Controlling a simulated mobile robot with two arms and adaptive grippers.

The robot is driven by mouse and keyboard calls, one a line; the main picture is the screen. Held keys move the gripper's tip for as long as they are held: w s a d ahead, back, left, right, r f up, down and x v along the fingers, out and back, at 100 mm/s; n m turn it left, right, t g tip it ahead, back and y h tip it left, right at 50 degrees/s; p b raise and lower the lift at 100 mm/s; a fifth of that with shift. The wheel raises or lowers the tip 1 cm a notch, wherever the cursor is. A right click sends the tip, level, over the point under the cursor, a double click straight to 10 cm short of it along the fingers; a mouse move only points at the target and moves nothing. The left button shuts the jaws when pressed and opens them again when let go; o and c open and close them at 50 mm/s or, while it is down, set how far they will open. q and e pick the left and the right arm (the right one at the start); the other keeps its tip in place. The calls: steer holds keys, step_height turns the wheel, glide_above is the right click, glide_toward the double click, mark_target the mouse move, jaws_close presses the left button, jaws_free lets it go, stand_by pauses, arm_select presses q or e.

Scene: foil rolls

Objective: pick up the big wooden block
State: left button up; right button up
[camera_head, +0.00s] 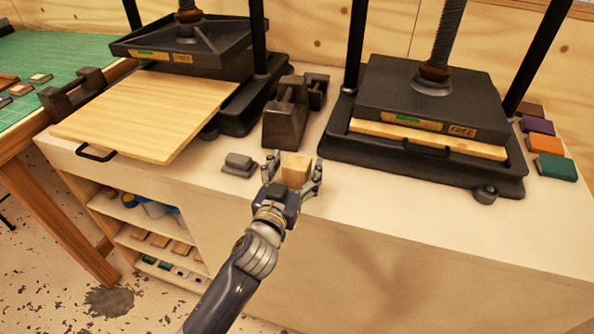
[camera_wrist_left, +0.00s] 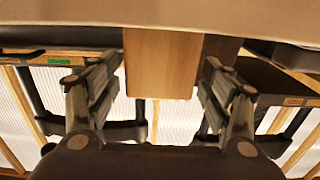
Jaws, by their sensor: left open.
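The big wooden block (camera_head: 296,168) is a pale wood piece on the worktop, in front of a dark metal weight. My left gripper (camera_head: 294,172) is open, with one finger on each side of the block. In the left wrist view the block (camera_wrist_left: 162,62) stands between the two spread fingers (camera_wrist_left: 163,75). The fingertips are close to its sides; I cannot tell whether either touches. My right gripper is not in view.
A small grey block (camera_head: 239,163) lies just left of my gripper. Dark metal weights (camera_head: 285,123) stand behind. Two presses flank the spot, the left one with a wooden board (camera_head: 150,112) sticking out. The worktop's front right (camera_head: 420,220) is clear.

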arm_select(q)
steer(key=shift+w+d, duration=0.2)
steer(key=shift+w, duration=0.3)
steer(key=c, duration=1.2)
